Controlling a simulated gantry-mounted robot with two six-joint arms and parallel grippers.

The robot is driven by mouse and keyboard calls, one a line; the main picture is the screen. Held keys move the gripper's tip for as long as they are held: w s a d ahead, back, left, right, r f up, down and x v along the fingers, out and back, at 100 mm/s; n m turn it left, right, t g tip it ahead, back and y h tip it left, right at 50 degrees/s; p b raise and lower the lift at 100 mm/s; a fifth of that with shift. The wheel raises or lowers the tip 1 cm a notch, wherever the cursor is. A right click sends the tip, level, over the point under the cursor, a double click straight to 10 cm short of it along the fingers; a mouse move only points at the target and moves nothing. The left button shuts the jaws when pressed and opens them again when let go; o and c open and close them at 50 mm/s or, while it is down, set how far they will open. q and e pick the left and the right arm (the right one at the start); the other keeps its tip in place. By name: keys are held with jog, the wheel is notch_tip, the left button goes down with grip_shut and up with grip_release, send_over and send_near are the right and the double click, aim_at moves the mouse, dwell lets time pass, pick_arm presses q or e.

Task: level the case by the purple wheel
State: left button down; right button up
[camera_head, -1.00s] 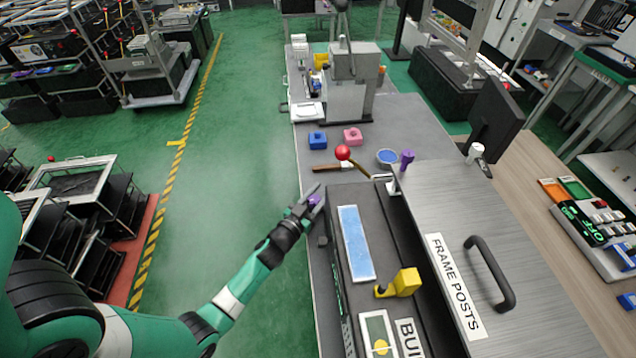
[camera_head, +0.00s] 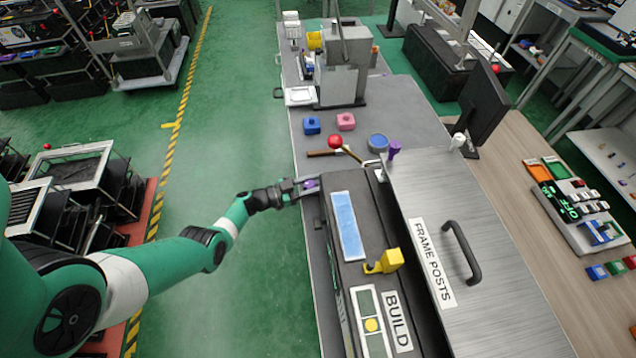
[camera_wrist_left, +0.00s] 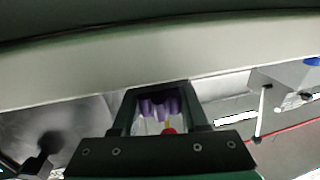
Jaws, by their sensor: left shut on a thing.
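The purple wheel (camera_head: 311,184) sits at the back left corner of the long dark grey case (camera_head: 352,181) in the head view. My left gripper (camera_head: 303,186) reaches it from the left and is shut on it. In the left wrist view the ribbed purple wheel (camera_wrist_left: 160,106) shows between the two dark fingers of my left gripper (camera_wrist_left: 160,118). A level vial (camera_head: 371,322) with a yellow bubble lies on the case top beside a BUILD label. The bubble appears near the middle of the vial. My right gripper is out of view.
A blue strip (camera_head: 347,226) and a yellow lever block (camera_head: 384,262) sit on the case. A red-knobbed lever (camera_head: 336,141) stands behind it. A grey FRAME POSTS panel (camera_head: 490,250) with a handle is to the right. Open green floor lies left.

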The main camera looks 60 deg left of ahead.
pick_arm(q)
jog(key=shift+r, duration=0.1)
dwell(0.3)
jog(key=c, duration=0.7)
grip_release()
jog(key=s+a+p, duration=0.1)
jog(key=s+p, duration=0.1)
jog(key=s, duration=0.9)
jog(key=shift+s, duration=0.3)
jog(key=shift+w+a, duration=0.1)
jog(key=shift+a, duration=0.05)
